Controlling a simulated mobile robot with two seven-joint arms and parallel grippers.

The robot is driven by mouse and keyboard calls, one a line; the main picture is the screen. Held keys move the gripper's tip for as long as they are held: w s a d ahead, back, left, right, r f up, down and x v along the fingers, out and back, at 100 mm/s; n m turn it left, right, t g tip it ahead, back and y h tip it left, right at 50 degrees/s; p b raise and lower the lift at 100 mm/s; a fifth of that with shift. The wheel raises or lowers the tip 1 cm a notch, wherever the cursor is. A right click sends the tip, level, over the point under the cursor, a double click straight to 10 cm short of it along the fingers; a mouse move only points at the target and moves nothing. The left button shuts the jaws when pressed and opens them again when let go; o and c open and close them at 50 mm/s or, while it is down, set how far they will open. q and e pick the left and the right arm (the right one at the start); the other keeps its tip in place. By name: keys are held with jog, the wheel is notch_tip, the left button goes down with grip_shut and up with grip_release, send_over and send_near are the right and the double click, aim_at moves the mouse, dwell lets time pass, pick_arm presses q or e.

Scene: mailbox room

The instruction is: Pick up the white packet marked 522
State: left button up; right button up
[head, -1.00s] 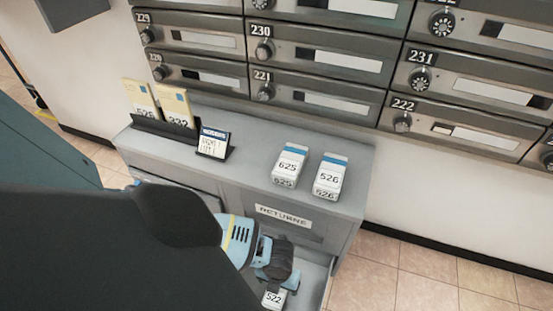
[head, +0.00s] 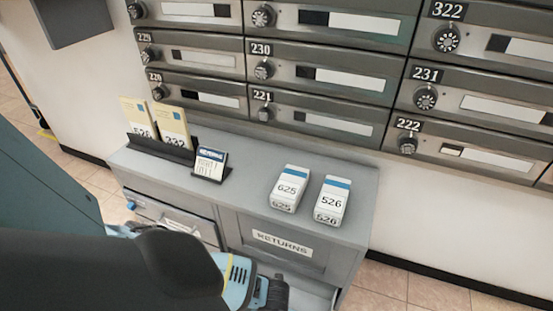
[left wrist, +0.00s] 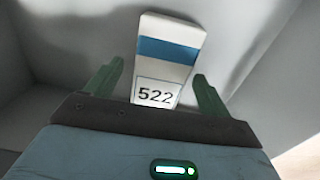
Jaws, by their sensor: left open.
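The white packet marked 522 (left wrist: 168,58) shows in the left wrist view, with a blue band across it and the number on its near end. It lies inside a pale grey, walled space. My left gripper (left wrist: 158,82) is open, with one green finger on each side of the packet's near end. My right gripper is not in view.
Packets marked 625 (head: 288,188) and 526 (head: 331,201) stand on the grey cabinet top (head: 235,185). A holder with yellow envelopes (head: 173,128) and a small card (head: 210,163) are to the left. Mailboxes (head: 330,80) line the wall behind. The RETURNS panel (head: 283,243) is close to my gripper.

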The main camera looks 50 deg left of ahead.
pick_arm(q)
jog(key=shift+f, duration=0.75)
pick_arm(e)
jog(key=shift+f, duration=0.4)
pick_arm(q)
jog(key=c, duration=1.1)
jog(key=shift+r, duration=0.1)
jog(key=shift+c, duration=0.2)
notch_tip(320, 180, up, 18)
jog(key=p, duration=0.8)
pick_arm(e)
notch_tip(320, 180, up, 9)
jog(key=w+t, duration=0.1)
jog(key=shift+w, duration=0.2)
